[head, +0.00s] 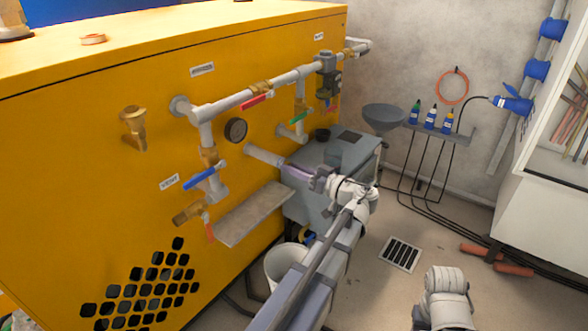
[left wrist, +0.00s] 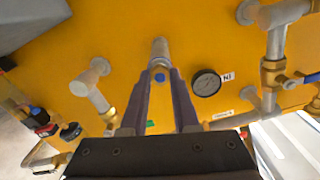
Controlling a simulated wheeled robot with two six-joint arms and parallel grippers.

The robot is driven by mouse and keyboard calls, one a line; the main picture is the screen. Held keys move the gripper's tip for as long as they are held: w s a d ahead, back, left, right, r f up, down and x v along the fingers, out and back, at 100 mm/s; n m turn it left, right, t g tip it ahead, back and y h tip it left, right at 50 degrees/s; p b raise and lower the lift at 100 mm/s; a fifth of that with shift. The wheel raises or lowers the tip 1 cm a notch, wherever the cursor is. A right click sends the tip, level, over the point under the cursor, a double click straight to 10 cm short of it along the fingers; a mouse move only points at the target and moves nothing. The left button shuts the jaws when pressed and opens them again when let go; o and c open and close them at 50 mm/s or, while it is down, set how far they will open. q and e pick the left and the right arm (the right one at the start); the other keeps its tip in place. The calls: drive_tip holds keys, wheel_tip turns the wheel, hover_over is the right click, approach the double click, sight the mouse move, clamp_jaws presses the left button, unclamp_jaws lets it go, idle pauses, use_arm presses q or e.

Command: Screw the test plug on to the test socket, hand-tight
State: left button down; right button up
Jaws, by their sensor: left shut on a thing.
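My left gripper (head: 287,167) reaches to the yellow tank front and is shut on a small plug with a blue end (left wrist: 160,77). In the left wrist view its two fingertips (left wrist: 160,80) close on the plug from both sides. The plug is in line with a grey pipe stub (left wrist: 160,50), which I take for the test socket; the stub also shows in the head view (head: 263,155). The plug is at the stub's end, but I cannot tell whether the threads are engaged. The fingers hide the plug in the head view.
A pressure gauge (head: 236,130) and valved pipes surround the stub. A grey plate (head: 254,213) juts out below left. A grey box (head: 335,160) stands close behind the gripper, and a white bucket (head: 285,266) is below.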

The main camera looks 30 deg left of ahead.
use_arm(q)
drive_tip(key=m, duration=0.8)
drive_tip(key=c, duration=0.6)
unclamp_jaws()
drive_tip(key=shift+d, duration=0.1)
drive_tip(key=d, duration=0.6)
drive_tip(key=shift+s+d, duration=0.3)
drive_tip(key=shift+d, duration=0.1)
drive_tip(key=shift+f, duration=0.1)
